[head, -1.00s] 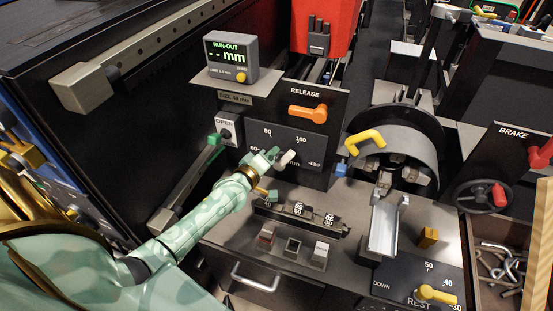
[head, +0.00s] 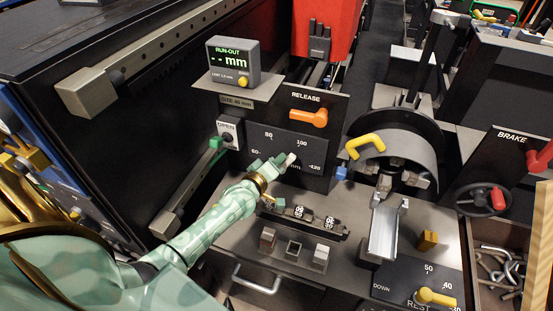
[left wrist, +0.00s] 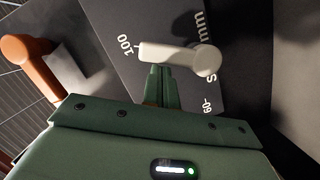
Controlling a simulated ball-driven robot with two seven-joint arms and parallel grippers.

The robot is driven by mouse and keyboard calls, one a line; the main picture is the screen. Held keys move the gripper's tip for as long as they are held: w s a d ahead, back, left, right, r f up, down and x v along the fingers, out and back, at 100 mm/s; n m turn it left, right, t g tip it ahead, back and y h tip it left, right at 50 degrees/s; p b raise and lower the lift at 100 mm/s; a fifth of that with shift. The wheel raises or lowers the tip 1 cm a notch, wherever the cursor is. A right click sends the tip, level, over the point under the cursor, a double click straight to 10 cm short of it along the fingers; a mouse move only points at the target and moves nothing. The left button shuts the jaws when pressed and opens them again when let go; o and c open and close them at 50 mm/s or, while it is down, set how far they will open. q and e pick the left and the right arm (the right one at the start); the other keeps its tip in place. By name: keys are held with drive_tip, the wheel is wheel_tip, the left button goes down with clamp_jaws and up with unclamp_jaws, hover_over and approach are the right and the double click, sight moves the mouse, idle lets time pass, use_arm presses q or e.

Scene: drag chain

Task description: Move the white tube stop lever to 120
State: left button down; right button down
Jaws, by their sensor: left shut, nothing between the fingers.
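The white tube stop lever (head: 291,159) is on a dark dial plate (head: 318,153) marked 60, 80, 100 and 120. In the left wrist view the white lever (left wrist: 172,53) points close to the 100 mark, with its round hub to the right. My left gripper (head: 279,165) is shut with nothing between its fingers. The fingers and hand hide part of the dial. My right gripper is not in view.
An orange release lever (head: 309,118) sits above the dial. A yellow handle (head: 365,146) and a grey drum cover are to the right. Counter blocks (head: 305,217) lie below. The run-out display (head: 232,63) stands at upper left.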

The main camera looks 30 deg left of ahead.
use_arm(q)
drive_tip(key=shift+d, duration=0.1)
drive_tip(key=m+p, duration=0.1)
drive_tip(key=p, duration=0.1)
drive_tip(key=d+m+p, duration=0.1)
drive_tip(key=p, duration=0.1)
drive_tip(key=shift+w+d+r+m+g+y, duration=0.1)
drive_tip(key=shift+w+d+m+g+y, duration=0.1)
drive_tip(key=shift+d+m+g+y, duration=0.1)
drive_tip(key=shift+w+d+f+m+p, duration=0.1)
drive_tip(key=shift+d+f+m+p, duration=0.1)
drive_tip(key=shift+d+m+p, duration=0.35)
drive_tip(key=f+m, duration=0.1)
drive_tip(key=d+m+y, duration=0.1)
drive_tip(key=m, duration=0.1)
drive_tip(key=d+f+m+g+y+p, duration=0.1)
drive_tip(key=shift+w+f+m, duration=0.25)
drive_tip(key=shift+f, duration=0.2)
